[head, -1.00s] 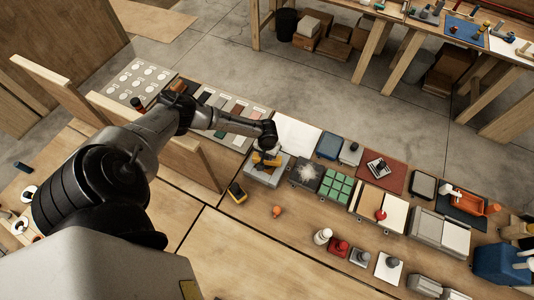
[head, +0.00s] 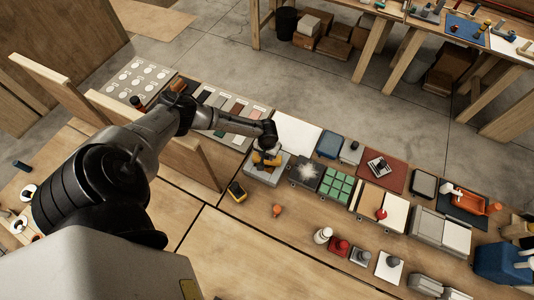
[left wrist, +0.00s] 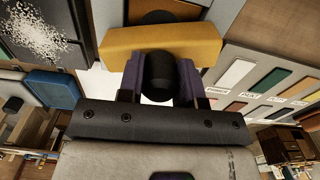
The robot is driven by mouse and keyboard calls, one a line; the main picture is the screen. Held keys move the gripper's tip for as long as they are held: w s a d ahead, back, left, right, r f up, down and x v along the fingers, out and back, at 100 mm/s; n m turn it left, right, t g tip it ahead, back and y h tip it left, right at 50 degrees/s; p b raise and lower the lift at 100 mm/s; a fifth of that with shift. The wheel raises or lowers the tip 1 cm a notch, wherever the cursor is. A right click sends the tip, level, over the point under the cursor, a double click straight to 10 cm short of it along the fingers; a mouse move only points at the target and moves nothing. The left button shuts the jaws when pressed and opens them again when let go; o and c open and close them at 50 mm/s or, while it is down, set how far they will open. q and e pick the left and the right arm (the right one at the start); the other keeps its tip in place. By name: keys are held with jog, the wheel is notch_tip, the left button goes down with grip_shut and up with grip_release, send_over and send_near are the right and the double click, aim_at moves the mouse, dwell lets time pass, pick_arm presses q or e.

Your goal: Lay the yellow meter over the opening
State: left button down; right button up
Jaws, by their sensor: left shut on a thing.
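The yellow meter (left wrist: 163,46) shows in the left wrist view as a wide yellow bar with a dark round knob. My left gripper (left wrist: 160,82) is shut on this knob, with one finger on each side. In the head view the gripper (head: 266,150) is over a grey box (head: 257,174), with the yellow meter (head: 266,159) low over the top of that box. A dark round opening (left wrist: 162,16) shows partly just beyond the meter in the left wrist view. Whether the meter touches the box is unclear. My right gripper is out of view.
A dark tray with white grains (head: 305,172) and a green-squared tray (head: 337,186) stand right of the box. An upright wooden panel (head: 160,138) is at left.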

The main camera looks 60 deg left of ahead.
pick_arm(q)
jog(key=c, duration=0.7)
grip_release()
notch_tip(320, 180, up, 14)
jog(key=shift+f, duration=0.1)
dwell(0.4)
